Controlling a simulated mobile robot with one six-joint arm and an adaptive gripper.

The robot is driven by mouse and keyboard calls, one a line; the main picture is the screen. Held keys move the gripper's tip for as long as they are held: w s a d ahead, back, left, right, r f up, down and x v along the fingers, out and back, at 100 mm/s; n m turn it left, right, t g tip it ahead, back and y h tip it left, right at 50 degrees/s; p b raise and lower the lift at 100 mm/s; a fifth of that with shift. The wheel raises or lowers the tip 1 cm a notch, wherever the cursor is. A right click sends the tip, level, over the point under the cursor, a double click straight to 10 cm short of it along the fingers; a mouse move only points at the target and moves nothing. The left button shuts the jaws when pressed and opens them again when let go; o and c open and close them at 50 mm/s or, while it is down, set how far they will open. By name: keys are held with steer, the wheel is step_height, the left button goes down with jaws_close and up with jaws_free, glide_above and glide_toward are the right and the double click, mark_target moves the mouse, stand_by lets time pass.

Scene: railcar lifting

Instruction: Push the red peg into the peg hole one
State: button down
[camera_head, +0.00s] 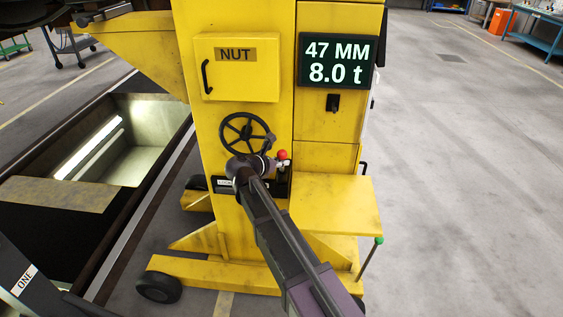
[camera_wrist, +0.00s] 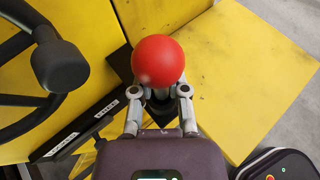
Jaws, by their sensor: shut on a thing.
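The red peg (camera_head: 282,155) shows as a red ball knob on the front of the yellow lifting jack. In the wrist view its round red head (camera_wrist: 158,61) stands between and just beyond the fingers. My gripper (camera_wrist: 160,95) is shut on the peg below its head. In the head view my gripper (camera_head: 279,163) is at the jack, beside the black handwheel. The peg's shaft is mostly hidden by the head and fingers. I cannot make out the peg hole, so I cannot tell how deep the peg sits.
The black handwheel (camera_head: 245,133) is close left, with its knob (camera_wrist: 60,66) near my gripper. The display (camera_head: 338,62) reads 47 MM, 8.0 t. A plate (camera_head: 24,280) reads ONE. Right floor is open.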

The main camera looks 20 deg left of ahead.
mark_target(280, 169)
steer(key=shift+f+b, duration=1.55)
steer(key=shift+f, duration=0.05)
steer(key=c, duration=0.6)
jaws_free()
steer(key=shift+o, duration=0.2)
steer(key=shift+r, duration=0.2)
step_height(280, 169, up, 10)
steer(key=p, duration=1)
steer(key=shift+f, duration=0.1)
stand_by(0.4)
